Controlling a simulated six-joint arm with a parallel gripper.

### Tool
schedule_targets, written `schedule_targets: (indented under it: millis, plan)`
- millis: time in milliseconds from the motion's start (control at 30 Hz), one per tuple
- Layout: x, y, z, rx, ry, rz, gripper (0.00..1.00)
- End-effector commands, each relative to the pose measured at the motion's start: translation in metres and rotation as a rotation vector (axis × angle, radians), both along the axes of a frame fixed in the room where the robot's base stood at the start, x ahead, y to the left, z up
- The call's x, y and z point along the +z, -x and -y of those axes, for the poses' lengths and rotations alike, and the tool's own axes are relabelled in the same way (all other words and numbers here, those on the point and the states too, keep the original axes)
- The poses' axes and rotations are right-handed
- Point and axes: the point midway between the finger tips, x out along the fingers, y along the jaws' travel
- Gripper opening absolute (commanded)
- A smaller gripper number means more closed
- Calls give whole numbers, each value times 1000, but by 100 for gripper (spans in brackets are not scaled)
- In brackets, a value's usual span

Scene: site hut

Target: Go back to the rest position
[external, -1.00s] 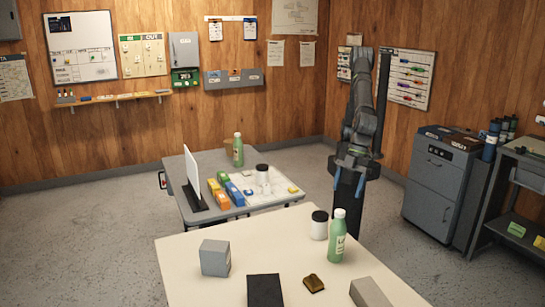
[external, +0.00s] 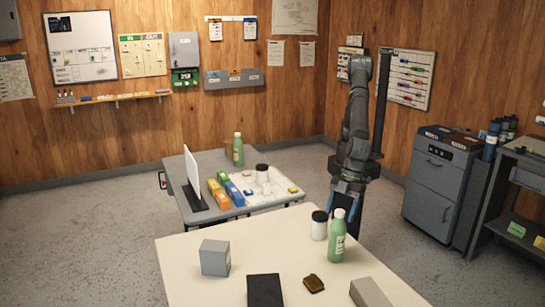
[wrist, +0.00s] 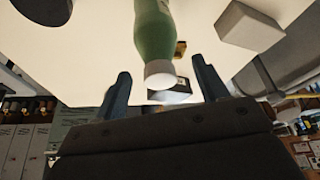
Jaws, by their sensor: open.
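My gripper (external: 345,208) hangs pointing down at the far edge of the near cream table (external: 200,270), behind a green bottle (external: 337,243) with a white cap. Its blue fingers are partly hidden by the bottle. In the wrist view, my gripper (wrist: 160,68) is open, with its fingers spread and nothing held between them. The green bottle (wrist: 153,30) appears beyond the gap between the fingers, its cap toward the camera. I cannot tell the exact distance from fingers to bottle.
A white jar with a black lid (external: 319,226) stands beside the bottle. A grey box (external: 215,258), black block (external: 265,290), brown item (external: 313,283) and grey-beige block (external: 369,293) are on the same table. A second table (external: 205,160) with several items stands behind. A grey cabinet (external: 437,185) is right.

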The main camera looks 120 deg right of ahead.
Motion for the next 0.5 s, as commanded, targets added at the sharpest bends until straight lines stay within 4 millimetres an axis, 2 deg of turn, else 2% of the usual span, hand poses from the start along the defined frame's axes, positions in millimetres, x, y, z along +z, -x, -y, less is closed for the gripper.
schedule_targets:
  millis: [33, 167, 200, 300, 500]
  plan:
    - [-10, -3, -1, -1, 3, -2, 66]
    - [-32, -11, -4, -1, 3, -3, 66]
    - [-31, -12, -5, 0, -1, 1, 66]
    - [-12, -12, -6, 0, -4, 3, 66]
    - [3, -11, -5, 0, -1, 0, 66]
